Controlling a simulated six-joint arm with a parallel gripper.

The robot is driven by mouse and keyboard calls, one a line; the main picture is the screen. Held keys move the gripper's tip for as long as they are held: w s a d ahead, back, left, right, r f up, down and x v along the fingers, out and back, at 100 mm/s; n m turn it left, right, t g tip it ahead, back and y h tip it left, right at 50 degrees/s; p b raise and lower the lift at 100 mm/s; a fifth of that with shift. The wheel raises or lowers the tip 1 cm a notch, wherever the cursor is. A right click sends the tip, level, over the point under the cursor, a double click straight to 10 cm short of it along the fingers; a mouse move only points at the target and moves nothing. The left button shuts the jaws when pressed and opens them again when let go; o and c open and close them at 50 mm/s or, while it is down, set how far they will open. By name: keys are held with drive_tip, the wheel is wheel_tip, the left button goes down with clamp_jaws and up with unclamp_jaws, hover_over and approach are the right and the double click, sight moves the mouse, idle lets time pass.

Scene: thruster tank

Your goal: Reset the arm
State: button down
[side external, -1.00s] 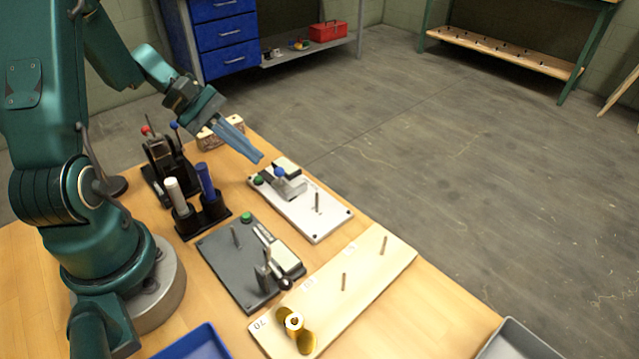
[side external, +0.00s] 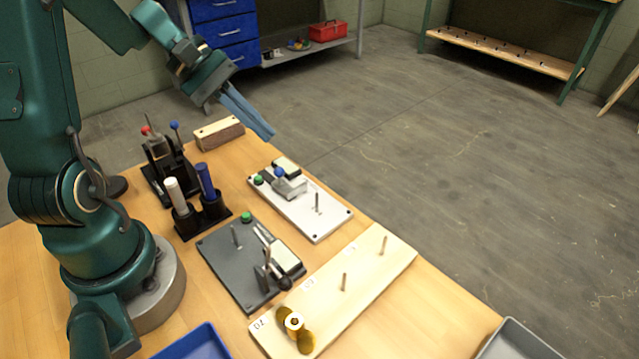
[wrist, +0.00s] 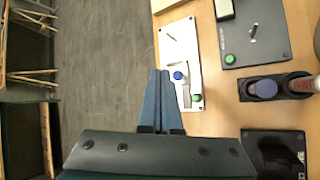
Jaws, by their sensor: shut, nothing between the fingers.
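My gripper (side external: 268,134) is shut and empty, raised above the far edge of the wooden table. In the wrist view the closed blue fingers (wrist: 161,74) point over the table edge beside the white plate (wrist: 193,52). The white plate (side external: 325,228) carries a pin, a blue-knobbed clamp and a green button. The dark grey plate (side external: 222,247) with a similar pin and clamp lies nearer.
A black holder (side external: 190,226) holds a white and a blue cylinder. A black fixture (side external: 165,165) with red and blue knobs and a wooden block (side external: 218,133) stand behind. Blue (side external: 196,345) and grey (side external: 515,343) bins are at the front. The space above the floor beyond the table is clear.

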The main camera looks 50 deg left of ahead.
drive_tip(key=s+d+r+m+y, duration=0.4)
drive_tip(key=s+d+m+y, duration=0.3)
drive_tip(key=m, duration=0.7)
drive_tip(key=s+d, duration=0.2)
drive_tip(key=s, duration=0.2)
drive_tip(key=shift+r+t, duration=0.2)
drive_tip(key=shift+t, duration=0.2)
